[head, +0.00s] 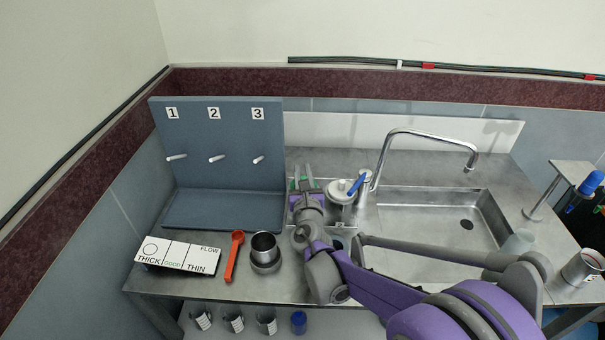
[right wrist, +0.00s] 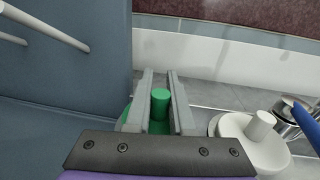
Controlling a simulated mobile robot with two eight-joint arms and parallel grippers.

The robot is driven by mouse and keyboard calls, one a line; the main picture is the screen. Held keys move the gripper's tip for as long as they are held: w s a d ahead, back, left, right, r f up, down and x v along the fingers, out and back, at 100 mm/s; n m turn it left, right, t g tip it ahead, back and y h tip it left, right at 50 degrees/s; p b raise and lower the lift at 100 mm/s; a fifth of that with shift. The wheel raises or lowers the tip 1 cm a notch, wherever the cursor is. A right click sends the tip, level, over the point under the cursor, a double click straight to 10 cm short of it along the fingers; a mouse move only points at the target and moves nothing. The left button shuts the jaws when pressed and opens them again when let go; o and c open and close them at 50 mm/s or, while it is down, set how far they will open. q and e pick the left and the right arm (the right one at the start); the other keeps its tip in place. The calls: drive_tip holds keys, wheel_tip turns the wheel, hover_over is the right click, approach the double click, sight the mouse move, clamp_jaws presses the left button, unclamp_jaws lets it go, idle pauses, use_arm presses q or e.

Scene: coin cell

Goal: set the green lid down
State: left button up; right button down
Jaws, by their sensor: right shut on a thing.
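My right gripper (head: 303,178) is at the back of the steel counter, just right of the blue-grey pegged stand. It is shut on the green lid (right wrist: 160,103), with the knob between the two grey fingers in the right wrist view. The lid's green disc shows beneath the fingers, partly hidden by them. In the head view only small bits of green show by the fingers. I cannot tell whether the lid touches the surface below. My left gripper is not in view.
The numbered pegged stand (head: 220,140) is close on the left. A white lidded pot (head: 338,190) with a blue-handled tool stands close on the right, before the tap (head: 385,150) and sink (head: 440,225). A dark steel cup (head: 264,246) and orange spoon (head: 234,255) are in front.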

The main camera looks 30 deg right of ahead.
drive_tip(key=shift+f+b, duration=0.3)
drive_tip(key=shift+f, duration=0.1)
drive_tip(key=c, duration=0.8)
unclamp_jaws()
drive_tip(key=shift+s+a+r+p, duration=0.1)
drive_tip(key=shift+r+p, duration=0.3)
drive_tip(key=shift+r, duration=0.25)
drive_tip(key=v, duration=1.2)
drive_tip(key=shift+f, duration=0.2)
